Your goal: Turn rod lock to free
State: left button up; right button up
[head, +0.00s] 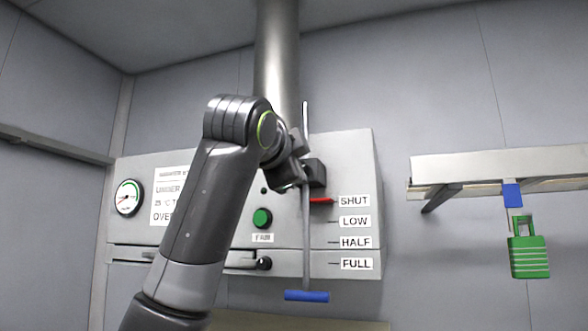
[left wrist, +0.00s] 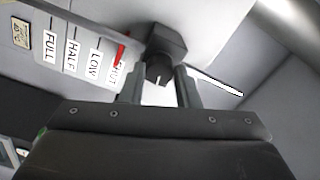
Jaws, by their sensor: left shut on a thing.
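The rod lock (head: 317,172) is a black block with a knob on the grey panel, at the upper part of a thin vertical rod (head: 306,240). In the left wrist view the lock's knob (left wrist: 158,73) has a short white mark and sits between my fingers. My left gripper (head: 298,174) is shut on this knob; it also shows in the left wrist view (left wrist: 161,88). The rod has a blue handle (head: 306,296) at its lower end. A red pointer (head: 321,200) stands level with the SHUT label (head: 354,201). My right gripper is not in view.
The panel (head: 350,150) carries LOW, HALF and FULL labels, a green button (head: 262,217) and a round gauge (head: 129,197). A green padlock (head: 529,258) hangs below a shelf (head: 500,166) at the right. My left arm hides part of the panel.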

pick_arm(q)
jog(key=shift+m, duration=1.1)
jog(key=o, duration=1)
jog(key=b+v, duration=0.9)
jog(key=v, duration=0.8)
jog(key=shift+s, duration=0.25)
